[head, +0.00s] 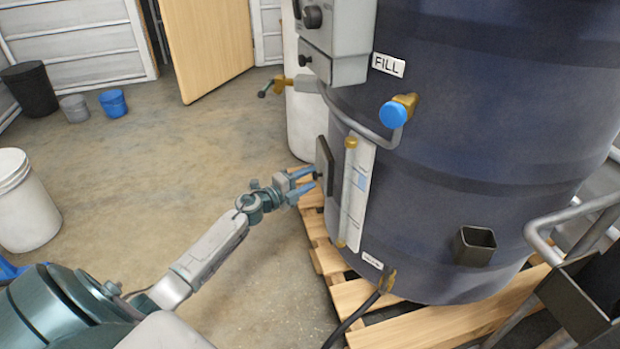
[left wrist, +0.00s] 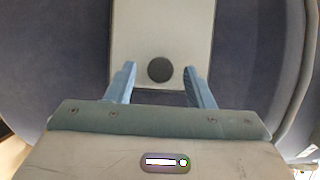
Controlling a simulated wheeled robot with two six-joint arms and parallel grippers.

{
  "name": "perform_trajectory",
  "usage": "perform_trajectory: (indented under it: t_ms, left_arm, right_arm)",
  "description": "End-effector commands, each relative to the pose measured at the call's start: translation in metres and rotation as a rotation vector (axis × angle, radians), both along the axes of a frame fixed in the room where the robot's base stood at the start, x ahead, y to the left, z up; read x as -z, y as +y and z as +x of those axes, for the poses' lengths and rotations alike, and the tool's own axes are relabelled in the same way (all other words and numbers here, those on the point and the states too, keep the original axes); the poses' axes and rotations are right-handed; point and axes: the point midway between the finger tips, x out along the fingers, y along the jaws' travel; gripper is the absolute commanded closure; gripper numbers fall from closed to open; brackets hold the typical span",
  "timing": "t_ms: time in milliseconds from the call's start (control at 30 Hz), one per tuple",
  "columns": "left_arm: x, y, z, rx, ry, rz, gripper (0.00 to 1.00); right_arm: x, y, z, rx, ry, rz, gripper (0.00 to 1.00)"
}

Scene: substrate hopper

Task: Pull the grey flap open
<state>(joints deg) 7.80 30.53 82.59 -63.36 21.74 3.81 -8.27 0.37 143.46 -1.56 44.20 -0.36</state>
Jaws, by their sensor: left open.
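The grey flap (head: 324,166) is a flat plate on the left side of the big dark blue tank. It also shows in the left wrist view as a pale grey panel (left wrist: 162,30) with a round dark knob (left wrist: 160,69) near its lower edge. My left gripper (head: 311,184) is at the flap. Its blue fingers (left wrist: 157,82) are open, one on each side of the knob, with gaps between them and the knob. In the head view the knob is mostly hidden by the fingers. My right gripper is not in view.
The dark blue tank (head: 470,130) stands on a wooden pallet (head: 345,295). A sight gauge (head: 357,195), a pipe with a blue-handled valve (head: 393,114) and a control box (head: 345,40) are near the flap.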

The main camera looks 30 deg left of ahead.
Motion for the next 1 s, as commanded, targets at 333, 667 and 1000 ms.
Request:
perform_trajectory:
  t_ms: [333, 667, 1000]
  left_arm:
    - [0.0, -0.0043, 0.0114, 0.001, 0.0, -0.001, 0.52]
    - [0.0, -0.0041, 0.0111, 0.001, 0.0, -0.001, 0.93]
    - [0.0016, -0.002, 0.0107, 0.015, 0.001, 0.0, 1.0]
  right_arm:
    - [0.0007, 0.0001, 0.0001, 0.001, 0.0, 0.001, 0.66]
    - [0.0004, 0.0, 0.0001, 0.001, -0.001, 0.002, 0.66]
    - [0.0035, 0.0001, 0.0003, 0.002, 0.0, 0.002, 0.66]
